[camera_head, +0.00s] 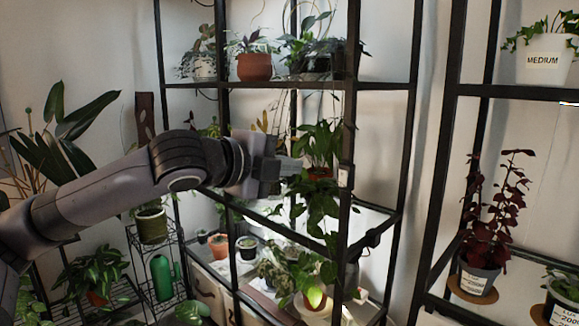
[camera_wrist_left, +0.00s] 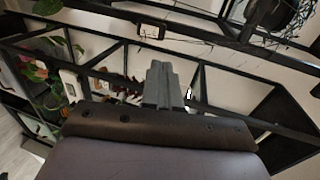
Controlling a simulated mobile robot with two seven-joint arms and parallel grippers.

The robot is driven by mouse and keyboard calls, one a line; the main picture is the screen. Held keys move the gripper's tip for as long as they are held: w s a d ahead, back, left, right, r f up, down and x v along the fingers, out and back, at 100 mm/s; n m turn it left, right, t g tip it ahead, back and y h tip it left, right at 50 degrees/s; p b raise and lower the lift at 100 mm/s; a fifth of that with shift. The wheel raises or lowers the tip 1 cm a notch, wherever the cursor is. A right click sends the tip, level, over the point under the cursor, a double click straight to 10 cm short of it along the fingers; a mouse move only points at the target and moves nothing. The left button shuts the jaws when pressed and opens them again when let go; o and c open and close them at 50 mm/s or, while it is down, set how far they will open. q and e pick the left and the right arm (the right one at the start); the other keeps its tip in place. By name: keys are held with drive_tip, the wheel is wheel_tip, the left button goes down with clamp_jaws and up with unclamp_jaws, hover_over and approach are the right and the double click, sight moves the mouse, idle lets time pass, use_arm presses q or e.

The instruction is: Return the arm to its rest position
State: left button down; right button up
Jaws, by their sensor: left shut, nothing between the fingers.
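My left arm reaches in from the left in the head view. Its gripper (camera_head: 296,166) is in front of the middle black shelf rack, close to a leafy hanging plant (camera_head: 322,143). The gripper is shut, with nothing held. In the left wrist view the closed fingers (camera_wrist_left: 162,75) point away from the camera toward black rack bars. I cannot tell whether the fingertips touch the plant's leaves. My right gripper does not show in either view.
A black rack post (camera_head: 347,200) stands just right of the gripper.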

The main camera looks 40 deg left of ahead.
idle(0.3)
use_arm(q)
drive_tip(key=w+d+f+n+g+h+p, duration=0.15)
drive_tip(key=d+f, duration=0.25)
drive_tip(key=f, duration=0.4)
drive_tip(key=d+f+n+h, duration=0.15)
drive_tip(key=d+f, duration=0.25)
drive_tip(key=f, duration=0.4)
drive_tip(key=w+d+f+n+g+h+p, duration=0.1)
drive_tip(key=d+f+n, duration=0.2)
drive_tip(key=d+f, duration=0.35)
drive_tip(key=s+f+n+g+y+p, duration=0.2)
drive_tip(key=s+f+n, duration=0.8)
drive_tip(key=s+f, duration=1)
wheel_tip(320, 180, down, 4)
drive_tip(key=shift+s+d+f+n+y, duration=0.25)
drive_tip(key=shift+s+n+y, duration=0.05)
drive_tip(key=shift+y, duration=0.3)
